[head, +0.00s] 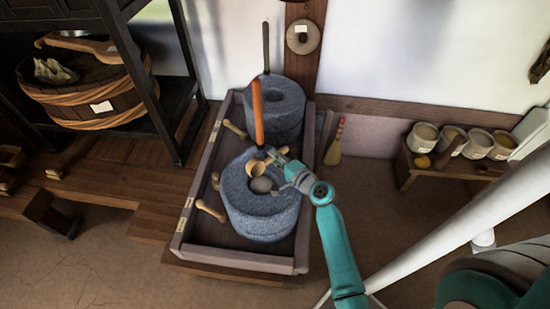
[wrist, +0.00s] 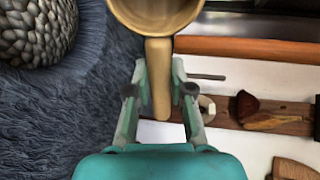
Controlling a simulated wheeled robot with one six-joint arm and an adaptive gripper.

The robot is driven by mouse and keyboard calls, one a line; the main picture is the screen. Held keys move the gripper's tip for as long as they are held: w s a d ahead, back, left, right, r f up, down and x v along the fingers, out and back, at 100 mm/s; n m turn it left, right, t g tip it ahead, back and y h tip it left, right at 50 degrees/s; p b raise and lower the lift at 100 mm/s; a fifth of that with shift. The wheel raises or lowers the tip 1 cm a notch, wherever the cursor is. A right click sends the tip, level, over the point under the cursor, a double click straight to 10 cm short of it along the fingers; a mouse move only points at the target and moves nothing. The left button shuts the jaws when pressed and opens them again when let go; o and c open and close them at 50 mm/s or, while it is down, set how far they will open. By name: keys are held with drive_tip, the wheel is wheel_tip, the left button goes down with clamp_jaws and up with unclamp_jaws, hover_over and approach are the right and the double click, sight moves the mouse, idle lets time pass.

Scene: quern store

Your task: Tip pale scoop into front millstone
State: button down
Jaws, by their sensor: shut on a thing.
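The front millstone (head: 262,222) is a thick grey stone drum with an upright orange handle (head: 257,115). In its central hole lies a rounded heap of pale grey grains (head: 261,185), also seen at upper left in the wrist view (wrist: 35,30). My gripper (head: 280,167) is above this stone, shut on the handle of a pale wooden scoop (head: 256,168). In the wrist view my fingers (wrist: 159,85) pinch the scoop's handle, and its round bowl (wrist: 155,14) is cut off by the top edge. The bowl is over the stone, near the hole; no clear contents show in it.
A second millstone (head: 285,100) with a dark handle stands behind, in the same wooden tray (head: 243,258). Several small wooden scoops (head: 211,211) lie beside the stones. A brush (head: 334,145) leans at right. A bench (head: 420,172) holds several pots. A shelf with a tub (head: 95,115) stands left.

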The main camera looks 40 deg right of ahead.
drive_tip(key=shift+r, duration=4)
